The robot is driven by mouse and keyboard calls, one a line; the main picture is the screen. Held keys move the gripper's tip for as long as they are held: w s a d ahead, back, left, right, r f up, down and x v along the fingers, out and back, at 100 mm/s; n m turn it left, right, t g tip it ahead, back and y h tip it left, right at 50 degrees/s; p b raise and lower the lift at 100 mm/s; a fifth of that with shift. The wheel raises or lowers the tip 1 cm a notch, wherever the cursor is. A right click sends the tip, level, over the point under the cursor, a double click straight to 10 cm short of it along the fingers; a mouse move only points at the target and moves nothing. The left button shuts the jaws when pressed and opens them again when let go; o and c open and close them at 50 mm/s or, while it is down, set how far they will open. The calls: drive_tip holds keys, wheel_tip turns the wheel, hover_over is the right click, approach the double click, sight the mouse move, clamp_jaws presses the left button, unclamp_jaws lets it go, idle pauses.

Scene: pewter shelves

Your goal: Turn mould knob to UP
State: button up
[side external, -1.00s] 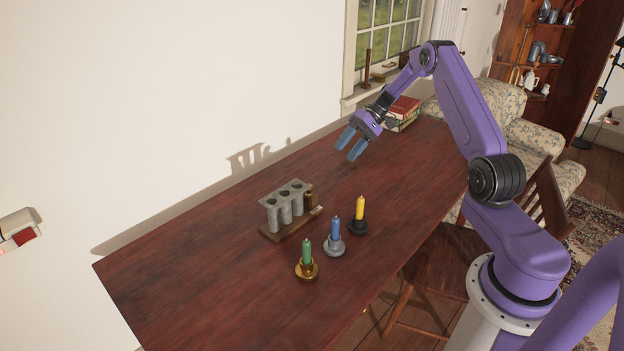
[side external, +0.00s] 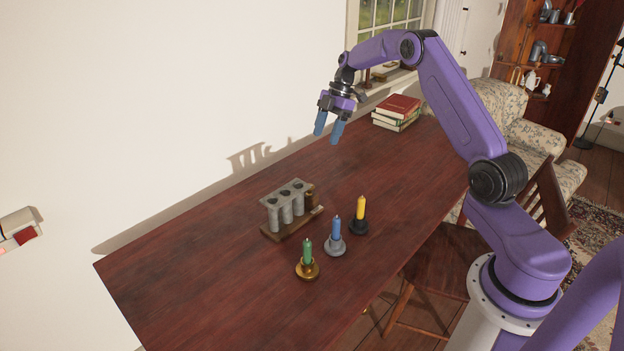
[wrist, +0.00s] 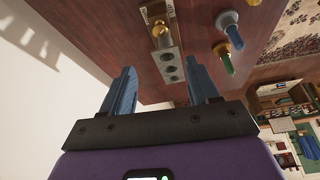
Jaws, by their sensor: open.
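The candle mould (side external: 286,207) is a grey metal rack of upright tubes on a wooden base, standing on the table. Its knob (side external: 310,199) is a brown cylinder at the right end of the rack. In the wrist view the knob (wrist: 159,32) looks brassy and sits beyond the row of round mould openings (wrist: 170,68).
Green (side external: 307,252), blue (side external: 336,230) and yellow (side external: 361,209) candles stand in holders in front of the mould. Stacked books (side external: 397,112) lie at the table's far end. The wall runs along the back edge. The table's (side external: 180,275) left part is clear.

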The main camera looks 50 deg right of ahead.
sight(312, 184)
drive_tip(key=x, duration=1.5)
drive_tip(key=shift+a+f, duration=0.15)
drive_tip(key=shift+s, duration=0.1)
